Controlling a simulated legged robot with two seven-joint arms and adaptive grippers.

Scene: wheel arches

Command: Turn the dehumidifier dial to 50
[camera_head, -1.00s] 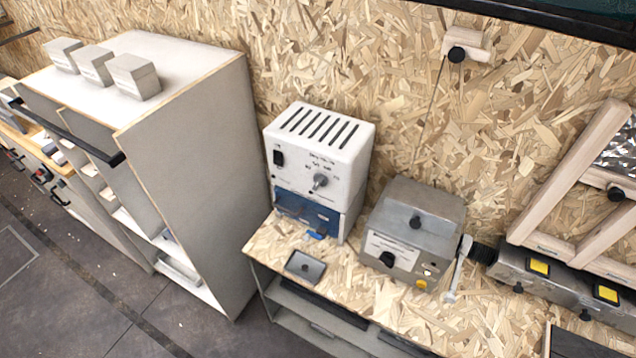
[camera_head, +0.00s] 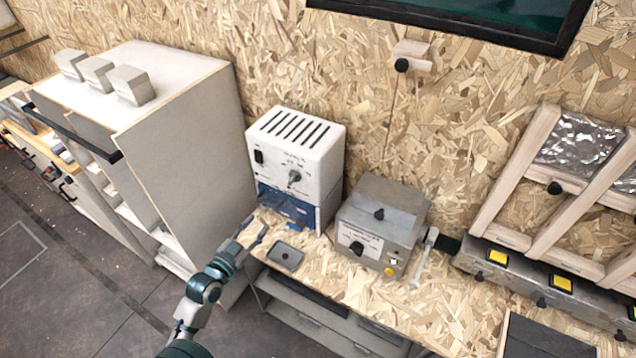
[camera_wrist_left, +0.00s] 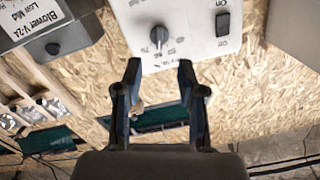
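The dehumidifier (camera_head: 296,148) is a white box with a slotted top and a blue lower part, standing on the chipboard bench against the wall. Its grey dial (camera_head: 294,176) is on the front face, with a black switch to the left; the scale is too small to read. In the left wrist view the dial (camera_wrist_left: 158,36) shows upside down, beyond the fingertips. My left gripper (camera_head: 254,234) is in front of the dehumidifier, below and left of the dial. In the left wrist view its two fingers (camera_wrist_left: 158,70) are apart with nothing between them. My right gripper is not in view.
A grey metal box (camera_head: 382,222) with knobs stands right of the dehumidifier. It shows as a "Blower" box in the left wrist view (camera_wrist_left: 52,28). A tall grey cabinet (camera_head: 190,150) stands at left.

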